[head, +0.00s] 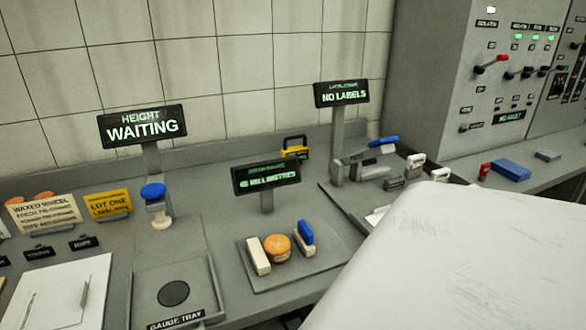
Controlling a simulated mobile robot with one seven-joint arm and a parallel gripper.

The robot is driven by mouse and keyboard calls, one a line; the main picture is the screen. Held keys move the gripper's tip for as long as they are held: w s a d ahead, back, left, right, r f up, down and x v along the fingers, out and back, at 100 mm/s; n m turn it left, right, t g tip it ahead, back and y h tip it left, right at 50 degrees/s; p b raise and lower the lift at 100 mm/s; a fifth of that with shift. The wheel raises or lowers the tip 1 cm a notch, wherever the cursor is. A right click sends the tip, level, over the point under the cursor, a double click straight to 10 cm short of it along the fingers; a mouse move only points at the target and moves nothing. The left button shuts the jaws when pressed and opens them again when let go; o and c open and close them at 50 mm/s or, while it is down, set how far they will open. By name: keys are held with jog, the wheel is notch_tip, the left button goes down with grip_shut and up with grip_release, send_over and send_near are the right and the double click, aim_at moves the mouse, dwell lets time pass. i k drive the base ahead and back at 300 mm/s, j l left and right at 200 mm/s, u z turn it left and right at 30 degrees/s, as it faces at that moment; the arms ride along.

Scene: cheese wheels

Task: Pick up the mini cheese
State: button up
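A small round orange wheel (277,248), which looks like the mini cheese, sits on a grey square plate (262,284) on the counter. A cream block (258,256) stands close at its left. A block with a blue top and a pale lower part (304,238) stands close at its right. I cannot tell whether either block touches the wheel. My gripper is not in view. A large white surface, probably part of my own arm, fills the lower right and hides the counter there.
A gauge tray (200,268) with a dark disc lies at left, under a "Height waiting" display (142,127). A labelling device (365,165) stands right of the plate. A grey control cabinet (440,75) rises at the right.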

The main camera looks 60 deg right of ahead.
aim_at(277, 247)
jog(key=k+l, duration=0.15)
jog(key=l, duration=0.25)
jog(key=k+l, duration=0.2)
jog(key=l, duration=0.2)
jog(key=k+l, duration=0.15)
jog(key=l, duration=0.25)
jog(key=k+l, duration=0.2)
jog(key=l, duration=0.15)
jog(key=i, duration=0.55)
